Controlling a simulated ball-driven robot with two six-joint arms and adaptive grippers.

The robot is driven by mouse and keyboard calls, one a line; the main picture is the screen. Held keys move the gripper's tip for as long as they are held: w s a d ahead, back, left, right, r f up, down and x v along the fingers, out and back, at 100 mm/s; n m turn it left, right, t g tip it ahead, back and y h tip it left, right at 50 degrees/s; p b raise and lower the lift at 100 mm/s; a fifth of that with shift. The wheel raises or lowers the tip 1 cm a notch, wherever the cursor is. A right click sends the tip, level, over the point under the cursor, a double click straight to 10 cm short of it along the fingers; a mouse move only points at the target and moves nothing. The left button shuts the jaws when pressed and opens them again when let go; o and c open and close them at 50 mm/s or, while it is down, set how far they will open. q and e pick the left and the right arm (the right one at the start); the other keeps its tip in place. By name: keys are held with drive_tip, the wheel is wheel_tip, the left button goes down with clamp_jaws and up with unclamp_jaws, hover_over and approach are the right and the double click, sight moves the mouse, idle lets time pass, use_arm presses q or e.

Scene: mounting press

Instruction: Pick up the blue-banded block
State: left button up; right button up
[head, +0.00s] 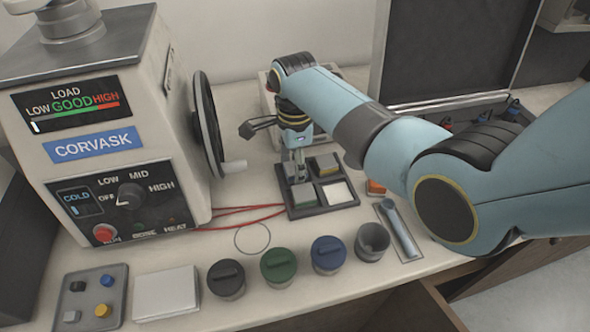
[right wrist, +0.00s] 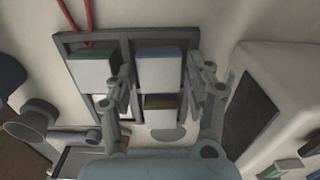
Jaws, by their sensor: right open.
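The blue-banded block (right wrist: 159,68) sits in the upper right compartment of a dark four-part tray (right wrist: 125,55) in the right wrist view. My right gripper (right wrist: 161,78) is open, with one finger on each side of this block; I cannot tell whether they touch it. In the head view the right gripper (head: 298,172) reaches down over the back left compartment of the tray (head: 322,209) and mostly hides the block there. A green-banded block (right wrist: 92,70), a yellow-banded block (right wrist: 159,108) and a white piece (head: 337,192) fill the other compartments. My left gripper is not in view.
The mounting press (head: 100,150) stands left of the tray, its handwheel (head: 207,125) nearby. A pale box (right wrist: 275,80) is close at the back.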

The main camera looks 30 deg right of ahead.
drive_tip(key=shift+c, duration=0.4)
clamp_jaws()
drive_tip(key=shift+r, duration=0.1)
drive_tip(key=shift+r, duration=0.1)
